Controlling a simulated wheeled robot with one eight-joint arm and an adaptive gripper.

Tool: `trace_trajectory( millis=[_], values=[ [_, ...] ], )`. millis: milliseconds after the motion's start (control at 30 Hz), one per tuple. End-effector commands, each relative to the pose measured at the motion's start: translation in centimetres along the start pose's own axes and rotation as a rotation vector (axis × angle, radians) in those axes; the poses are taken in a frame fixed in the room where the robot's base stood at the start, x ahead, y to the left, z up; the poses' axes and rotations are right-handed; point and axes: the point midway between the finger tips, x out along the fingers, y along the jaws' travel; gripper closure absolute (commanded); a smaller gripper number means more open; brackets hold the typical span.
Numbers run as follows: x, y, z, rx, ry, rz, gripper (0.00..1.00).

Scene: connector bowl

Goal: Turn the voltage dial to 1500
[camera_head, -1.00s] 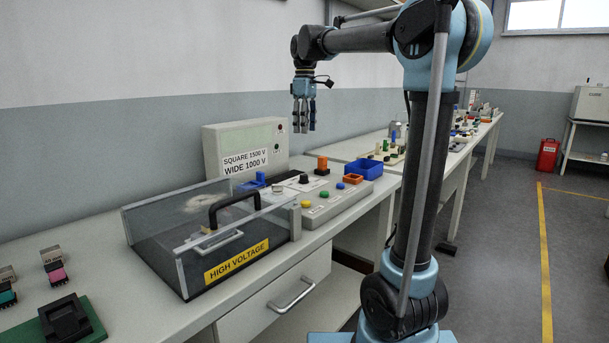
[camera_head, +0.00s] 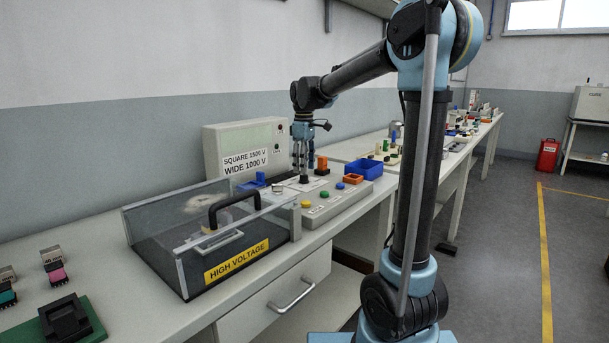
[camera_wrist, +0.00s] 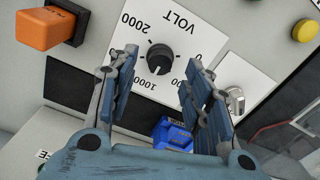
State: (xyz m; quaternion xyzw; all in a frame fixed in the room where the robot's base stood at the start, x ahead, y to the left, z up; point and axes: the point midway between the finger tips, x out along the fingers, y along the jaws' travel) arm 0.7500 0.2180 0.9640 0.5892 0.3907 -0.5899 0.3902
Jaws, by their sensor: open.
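The voltage dial (camera_wrist: 160,58) is a black round knob on a white VOLT plate (camera_wrist: 180,30) marked 0, 1000 and 2000, with other marks partly hidden. In the wrist view the plate appears upside down. In the head view the dial (camera_head: 304,179) sits on the grey control panel, right below my fingertips. My gripper (camera_wrist: 155,75) is open, pointing down, with one finger on each side of the dial. I cannot tell whether the fingers touch it. The head view shows my gripper (camera_head: 301,168) just above the panel. The dial's pointer line is too small to read surely.
A label reading "SQUARE 1500 V, WIDE 1000 V" (camera_head: 245,162) is on the box behind. An orange block (camera_wrist: 45,28), a blue part (camera_wrist: 172,134) and a metal key switch (camera_wrist: 235,98) are near the dial. A clear high-voltage cover (camera_head: 160,225) with a black handle stands left.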

Motion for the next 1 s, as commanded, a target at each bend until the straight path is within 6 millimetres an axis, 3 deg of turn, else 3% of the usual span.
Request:
trace_trajectory(
  millis=[300, 633, 833, 1000],
  values=[
    [3.0, 0.0, 0.0, 0.000, 0.000, 0.000, 0.55],
    [3.3, 0.0, 0.0, 0.000, 0.000, 0.000, 0.55],
    [3.3, 0.0, 0.0, 0.000, 0.000, 0.000, 0.98],
    [3.3, 0.1, 0.1, 0.001, -0.001, 0.000, 0.99]
  ],
)
